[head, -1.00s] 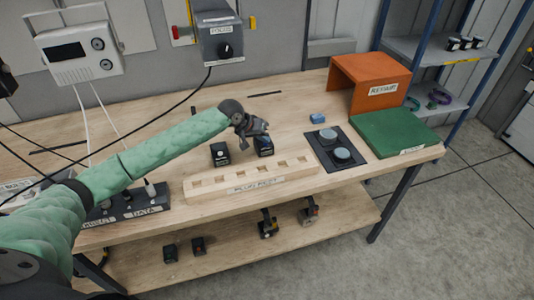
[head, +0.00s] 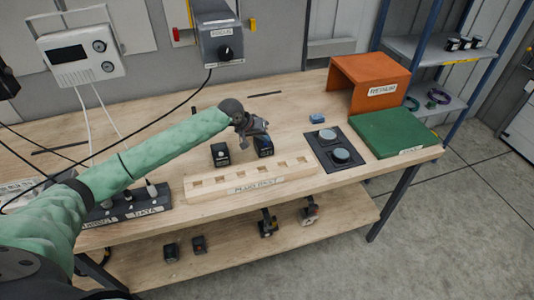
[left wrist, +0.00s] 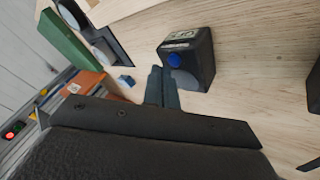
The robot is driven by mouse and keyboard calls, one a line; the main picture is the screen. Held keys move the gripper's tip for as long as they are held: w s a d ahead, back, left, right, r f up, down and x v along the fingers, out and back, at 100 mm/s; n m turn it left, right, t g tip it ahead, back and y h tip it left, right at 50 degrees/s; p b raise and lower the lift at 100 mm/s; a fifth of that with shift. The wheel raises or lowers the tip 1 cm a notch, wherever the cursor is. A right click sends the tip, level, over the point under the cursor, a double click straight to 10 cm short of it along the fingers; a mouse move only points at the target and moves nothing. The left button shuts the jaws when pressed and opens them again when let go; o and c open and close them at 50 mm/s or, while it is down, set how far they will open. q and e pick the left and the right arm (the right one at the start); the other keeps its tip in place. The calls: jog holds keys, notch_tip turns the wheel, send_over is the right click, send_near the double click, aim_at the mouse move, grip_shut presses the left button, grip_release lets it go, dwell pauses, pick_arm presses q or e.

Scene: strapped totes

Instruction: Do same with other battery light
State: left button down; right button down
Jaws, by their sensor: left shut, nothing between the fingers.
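Two small dark box-shaped units, which look like the battery lights, stand on the wooden bench behind the plug rest. The left one (head: 220,154) stands alone. The right one (head: 264,146) is right under and beside my left gripper (head: 255,130). In the left wrist view this dark unit (left wrist: 190,58), with a blue round button and a pale label, sits just beyond the shut fingers (left wrist: 162,88). The fingers are beside it with nothing between them; whether they touch it I cannot tell. My right gripper is not in view.
The pale plug rest (head: 250,183) lies in front. A black plate with two round pads (head: 337,150), a small blue block (head: 317,118), a green pad (head: 395,132) and an orange repair stand (head: 370,82) are to the right. A focus box (head: 220,40) hangs behind.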

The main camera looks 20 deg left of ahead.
aim_at(264, 145)
pick_arm(q)
jog(key=shift+r+p, duration=2.4)
jog(key=shift+r, duration=0.6)
